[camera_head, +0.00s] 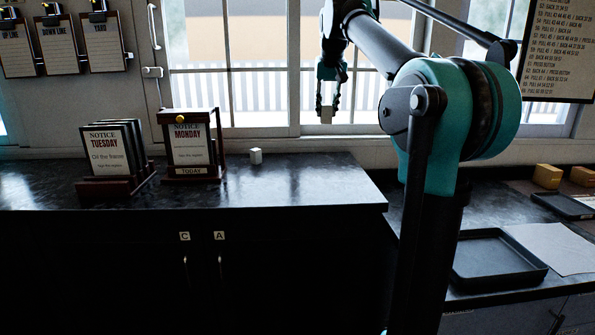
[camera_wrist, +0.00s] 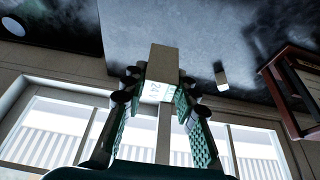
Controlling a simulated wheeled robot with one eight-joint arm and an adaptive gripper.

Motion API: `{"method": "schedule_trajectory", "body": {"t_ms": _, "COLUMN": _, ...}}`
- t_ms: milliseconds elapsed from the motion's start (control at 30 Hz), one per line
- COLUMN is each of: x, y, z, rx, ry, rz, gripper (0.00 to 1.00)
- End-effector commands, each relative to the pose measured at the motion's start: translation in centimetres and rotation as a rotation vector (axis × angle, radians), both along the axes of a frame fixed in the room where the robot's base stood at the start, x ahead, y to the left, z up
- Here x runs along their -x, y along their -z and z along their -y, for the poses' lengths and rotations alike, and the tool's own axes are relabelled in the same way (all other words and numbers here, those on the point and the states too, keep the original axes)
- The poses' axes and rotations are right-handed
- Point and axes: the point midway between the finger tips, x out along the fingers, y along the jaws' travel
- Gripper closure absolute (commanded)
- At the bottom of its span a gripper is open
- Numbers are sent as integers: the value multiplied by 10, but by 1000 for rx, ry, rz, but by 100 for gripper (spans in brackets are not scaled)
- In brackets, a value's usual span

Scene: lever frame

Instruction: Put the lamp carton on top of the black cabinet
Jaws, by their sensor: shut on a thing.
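The lamp carton, a small pale box (camera_head: 326,115), is held between the fingertips of my gripper (camera_head: 328,100) in the head view. It shows against the window, raised above the black cabinet (camera_head: 310,185). In the wrist view the carton (camera_wrist: 163,62) stands between both fingers of my gripper (camera_wrist: 160,88), with a printed label on its lit face. The cabinet's dark, glossy top (camera_wrist: 215,18) shows beyond it. I cannot tell the exact height between carton and cabinet top.
A small pale block (camera_head: 255,156) stands on the cabinet top. Left of it are the Monday notice stand (camera_head: 192,150) and the Tuesday notice rack (camera_head: 110,155). The cabinet top's right part is clear. A black tray (camera_head: 492,262) lies on the right counter.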

Motion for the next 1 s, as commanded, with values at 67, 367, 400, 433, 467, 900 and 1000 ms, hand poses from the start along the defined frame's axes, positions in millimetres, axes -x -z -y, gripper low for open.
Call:
{"method": "schedule_trajectory", "body": {"t_ms": 67, "x": 0, "y": 9, "z": 0, "rx": 0, "ry": 0, "rz": 0, "gripper": 87}}
{"method": "schedule_trajectory", "body": {"t_ms": 367, "x": 0, "y": 78, "z": 0, "rx": 0, "ry": 0, "rz": 0, "gripper": 87}}
{"method": "schedule_trajectory", "body": {"t_ms": 400, "x": 1, "y": 87, "z": 0, "rx": 0, "ry": 0, "rz": 0, "gripper": 87}}
{"method": "schedule_trajectory", "body": {"t_ms": 433, "x": 0, "y": 95, "z": 0, "rx": 0, "ry": 0, "rz": 0, "gripper": 87}}
{"method": "schedule_trajectory", "body": {"t_ms": 467, "x": 0, "y": 102, "z": 0, "rx": 0, "ry": 0, "rz": 0, "gripper": 87}}
{"method": "schedule_trajectory", "body": {"t_ms": 900, "x": 0, "y": 162, "z": 0, "rx": 0, "ry": 0, "rz": 0, "gripper": 87}}
{"method": "schedule_trajectory", "body": {"t_ms": 1000, "x": 0, "y": 171, "z": 0, "rx": 0, "ry": 0, "rz": 0, "gripper": 87}}
